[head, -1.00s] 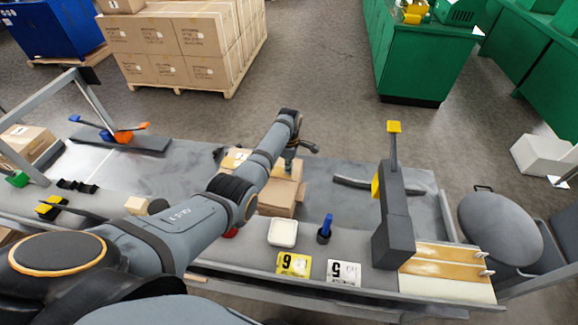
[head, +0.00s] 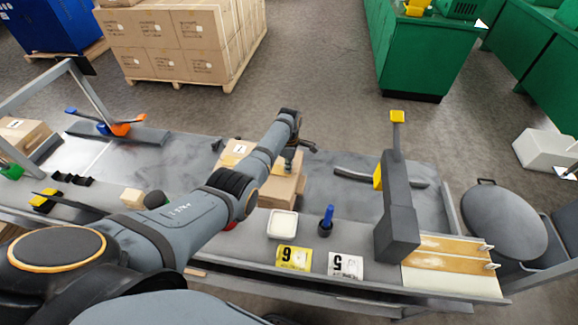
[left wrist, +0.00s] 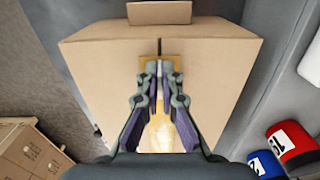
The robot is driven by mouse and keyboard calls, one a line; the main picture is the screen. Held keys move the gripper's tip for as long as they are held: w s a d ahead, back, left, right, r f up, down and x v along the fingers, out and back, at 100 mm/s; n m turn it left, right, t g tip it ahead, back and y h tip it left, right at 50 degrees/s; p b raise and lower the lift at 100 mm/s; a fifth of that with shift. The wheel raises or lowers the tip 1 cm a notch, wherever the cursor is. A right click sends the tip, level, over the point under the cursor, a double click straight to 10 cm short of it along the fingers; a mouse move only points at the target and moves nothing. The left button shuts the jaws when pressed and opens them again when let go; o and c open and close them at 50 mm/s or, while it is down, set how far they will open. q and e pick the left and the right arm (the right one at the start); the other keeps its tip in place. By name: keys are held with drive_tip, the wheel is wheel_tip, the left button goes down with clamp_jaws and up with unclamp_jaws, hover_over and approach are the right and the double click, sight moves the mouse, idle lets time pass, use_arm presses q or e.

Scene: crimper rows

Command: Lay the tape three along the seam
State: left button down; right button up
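A cardboard box (head: 284,190) stands on the grey bench in the head view, partly hidden by my left arm. In the left wrist view its top (left wrist: 95,60) fills the middle, with a dark seam running up from the fingers. My left gripper (left wrist: 160,72) is over the seam, its fingertips close together. A tan, glossy strip that looks like tape (left wrist: 145,62) lies under and between the fingers, in line with the seam. The fingers appear closed on its middle. I cannot tell whether the strip touches the box. My right gripper is out of view.
On the bench are a white dish (head: 282,224), a blue-handled tool (head: 328,218), cards marked 6 (head: 293,257) and 5 (head: 345,264), and a tall dark stand (head: 397,215). A round stool (head: 503,220) is at the right.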

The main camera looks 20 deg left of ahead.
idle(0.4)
use_arm(q)
drive_tip(key=c, duration=1.4)
unclamp_jaws()
drive_tip(key=shift+c, duration=0.2)
wheel_tip(320, 180, up, 12)
